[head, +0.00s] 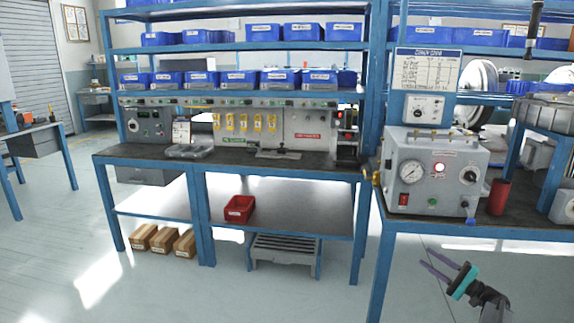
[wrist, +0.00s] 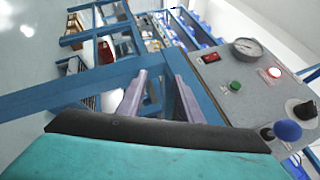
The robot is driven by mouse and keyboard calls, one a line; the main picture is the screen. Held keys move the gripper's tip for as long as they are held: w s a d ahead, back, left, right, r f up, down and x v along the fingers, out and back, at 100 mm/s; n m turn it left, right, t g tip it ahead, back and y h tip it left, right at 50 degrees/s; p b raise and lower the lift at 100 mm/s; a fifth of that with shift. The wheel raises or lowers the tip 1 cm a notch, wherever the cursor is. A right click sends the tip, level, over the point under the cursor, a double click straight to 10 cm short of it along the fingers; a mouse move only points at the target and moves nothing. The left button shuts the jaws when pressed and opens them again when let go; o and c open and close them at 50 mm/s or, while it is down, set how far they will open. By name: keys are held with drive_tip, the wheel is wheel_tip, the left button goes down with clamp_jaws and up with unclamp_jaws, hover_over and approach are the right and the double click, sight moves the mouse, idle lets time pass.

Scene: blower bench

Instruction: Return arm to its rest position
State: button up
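My gripper (head: 441,265) shows at the lower right of the head view, in front of and below the right-hand bench's front edge. Its two purple-grey fingers stand apart with nothing between them. In the wrist view the fingers (wrist: 159,92) also point ahead, spread and empty, over a teal and black palm. The gripper touches nothing that I can see. Most of my arm is outside the head view.
A grey control box (head: 436,172) with a gauge and a lit red lamp stands on the right-hand bench (head: 480,226), beside a red cylinder (head: 499,197). A workbench (head: 290,172) holds a red bin (head: 239,208) on its lower shelf. The floor (head: 160,285) at front left is clear.

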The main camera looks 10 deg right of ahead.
drive_tip(key=a+f+n+g+p, duration=0.1)
drive_tip(key=a+f+g+p, duration=0.15)
drive_tip(key=a+f, duration=0.6)
drive_tip(key=a+f+n+g+p, duration=0.1)
drive_tip(key=a+f+g, duration=0.25)
drive_tip(key=a, duration=1.05)
drive_tip(key=a+f+n+g+p, duration=0.15)
drive_tip(key=a+f+g, duration=0.3)
drive_tip(key=a, duration=0.75)
drive_tip(key=s+a+f+n+g+p, duration=0.1)
drive_tip(key=s+a+f+g, duration=0.15)
drive_tip(key=a, duration=0.25)
drive_tip(key=s+a+f+g+p, duration=0.1)
drive_tip(key=s+a+f, duration=0.2)
drive_tip(key=a, duration=0.1)
drive_tip(key=s+a+f+n+g+h+p, duration=0.2)
drive_tip(key=s+a+f+g, duration=0.1)
drive_tip(key=s+a, duration=0.4)
drive_tip(key=s+a+f+n+g+h+p, duration=0.25)
drive_tip(key=s+a, duration=0.25)
drive_tip(key=s, duration=0.4)
drive_tip(key=s+n+g+h+p, duration=0.1)
drive_tip(key=s+n+h+p, duration=0.1)
drive_tip(key=s, duration=0.6)
drive_tip(key=s+d+r+n+g+h+p, duration=0.1)
drive_tip(key=s+n+h, duration=0.3)
drive_tip(key=s, duration=0.4)
drive_tip(key=shift+s+r+g+h+p, duration=0.25)
drive_tip(key=shift+s+g+h+p, duration=0.15)
drive_tip(key=shift+g+h+p, duration=0.25)
